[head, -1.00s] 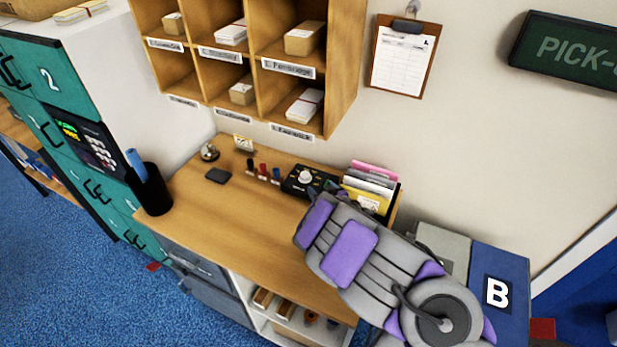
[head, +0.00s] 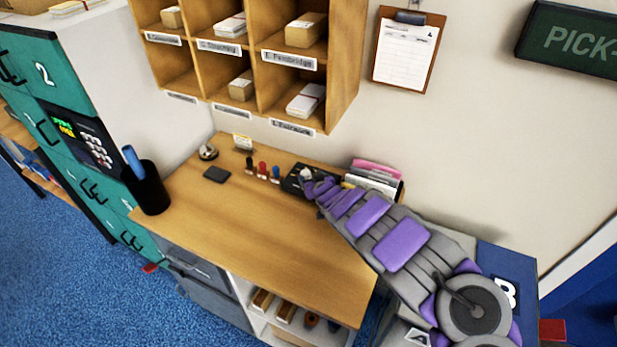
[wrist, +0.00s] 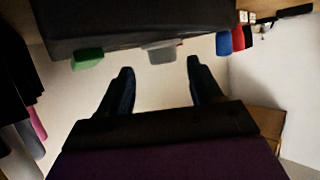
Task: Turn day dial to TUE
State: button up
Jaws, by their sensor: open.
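The black dial box (head: 292,183) sits at the back of the wooden desk, with a pale dial knob (head: 305,174) on it. My gripper (head: 313,186) is at the box and covers its right part. The wrist view appears upside down. There the box (wrist: 140,22) is a dark block at the top, with the pale knob (wrist: 162,53) and a green piece (wrist: 88,58) sticking out. My gripper (wrist: 160,68) is open, its two dark fingers apart. The knob lies between and just beyond the fingertips; I cannot tell whether they touch it. The day markings are not readable.
Black, red and blue stamps (head: 263,168) stand left of the box. A file holder (head: 375,178) with pink and white papers stands close on its right. Pigeonholes (head: 345,75) hang above. The front of the desk (head: 225,230) is clear.

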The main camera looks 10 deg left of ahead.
aim_at(307, 175)
jog(key=shift+w+a+f+b, duration=0.35)
jog(key=shift+w+a, duration=0.15)
jog(key=shift+a, duration=0.1)
jog(key=shift+w+a+f+b, duration=0.25)
jog(key=shift+w+a+b, duration=0.05)
jog(key=shift+w+a, duration=0.25)
jog(key=shift+w, duration=0.15)
jog(key=shift+w+d, duration=0.25)
jog(key=shift+d, duration=0.25)
jog(key=shift+a, duration=0.4)
jog(key=c, duration=0.4)
jog(key=shift+s+d+f, duration=0.1)
jog(key=shift+d, duration=0.05)
jog(key=c, duration=0.7)
jog(key=shift+o, duration=0.2)
